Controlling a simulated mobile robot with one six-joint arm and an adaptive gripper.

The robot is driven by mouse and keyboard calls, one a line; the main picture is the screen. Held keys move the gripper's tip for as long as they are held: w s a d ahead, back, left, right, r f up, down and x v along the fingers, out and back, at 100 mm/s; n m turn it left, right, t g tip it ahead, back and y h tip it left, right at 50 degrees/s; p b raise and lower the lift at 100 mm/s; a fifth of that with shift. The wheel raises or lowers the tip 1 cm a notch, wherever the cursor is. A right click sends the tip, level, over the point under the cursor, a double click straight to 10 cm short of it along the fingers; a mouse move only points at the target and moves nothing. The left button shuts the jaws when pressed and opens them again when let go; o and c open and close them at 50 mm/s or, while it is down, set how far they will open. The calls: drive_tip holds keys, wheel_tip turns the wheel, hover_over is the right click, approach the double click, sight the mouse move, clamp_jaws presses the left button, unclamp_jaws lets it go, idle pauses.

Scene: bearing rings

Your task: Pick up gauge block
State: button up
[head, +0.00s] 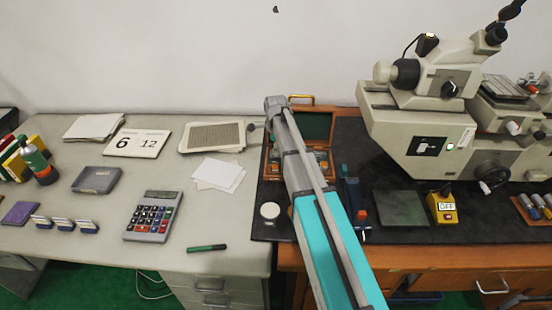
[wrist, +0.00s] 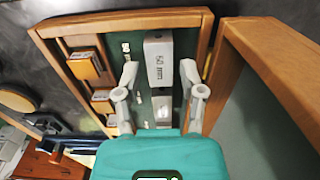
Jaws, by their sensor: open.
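The gauge block (wrist: 158,50) is a pale grey metal block marked "50 mm" in the wrist view. It sits in a wooden case (wrist: 120,20) with a dark green lining. My gripper (wrist: 159,78) is open, with one fingertip to the left and one to the right of the block's near part. I cannot tell whether the fingers touch it. Another shiny block (wrist: 162,106) lies closer to the gripper's palm. In the head view the open wooden case (head: 316,125) is partly hidden behind my arm, and the gauge block and fingers cannot be made out.
Wooden blocks (wrist: 86,66) fill the case's left side. The raised case lid (wrist: 236,70) stands close at right. In the head view, a large measuring machine (head: 420,125) stands right, a round white-topped object (head: 270,211) left of my arm, and a green plate (head: 400,208) right.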

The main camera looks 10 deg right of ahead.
drive_tip(key=shift+f+b, duration=0.55)
drive_tip(key=shift+f, duration=0.3)
clamp_jaws()
